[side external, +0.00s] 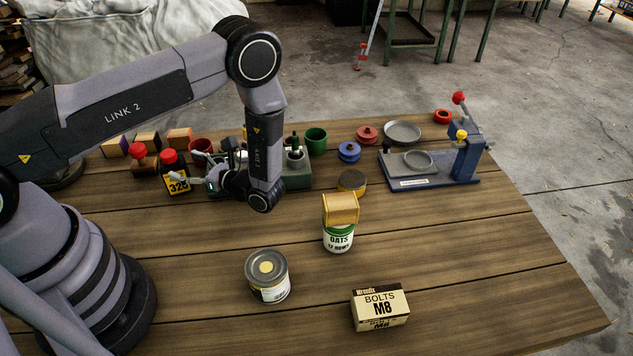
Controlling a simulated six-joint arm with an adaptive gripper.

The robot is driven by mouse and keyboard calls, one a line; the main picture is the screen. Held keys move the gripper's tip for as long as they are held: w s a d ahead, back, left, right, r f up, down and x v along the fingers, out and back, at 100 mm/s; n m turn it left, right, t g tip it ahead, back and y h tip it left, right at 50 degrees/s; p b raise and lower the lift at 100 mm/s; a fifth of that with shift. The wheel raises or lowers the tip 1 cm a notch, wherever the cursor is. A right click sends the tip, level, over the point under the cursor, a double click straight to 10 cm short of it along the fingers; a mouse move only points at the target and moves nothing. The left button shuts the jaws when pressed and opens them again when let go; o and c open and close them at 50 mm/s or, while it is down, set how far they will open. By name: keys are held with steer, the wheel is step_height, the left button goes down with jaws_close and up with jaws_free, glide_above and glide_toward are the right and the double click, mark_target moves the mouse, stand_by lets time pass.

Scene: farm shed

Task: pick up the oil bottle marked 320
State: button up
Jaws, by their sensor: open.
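The oil bottle marked 320 (179,188) stands upright at the left of the table, dark with a red cap and a yellow label. My gripper (186,179) is low and roughly level, pointing left, with its fingertips at the bottle's label. The jaws are open. The fingers overlap part of the bottle in this view, and I cannot tell whether they touch it or stand around it.
A green-grey fixture (298,176) and red cup (201,147) lie behind my gripper.

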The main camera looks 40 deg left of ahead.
mark_target(175, 160)
steer(key=shift+w+x, duration=0.2)
steer(key=shift+x, duration=2.5)
jaws_close()
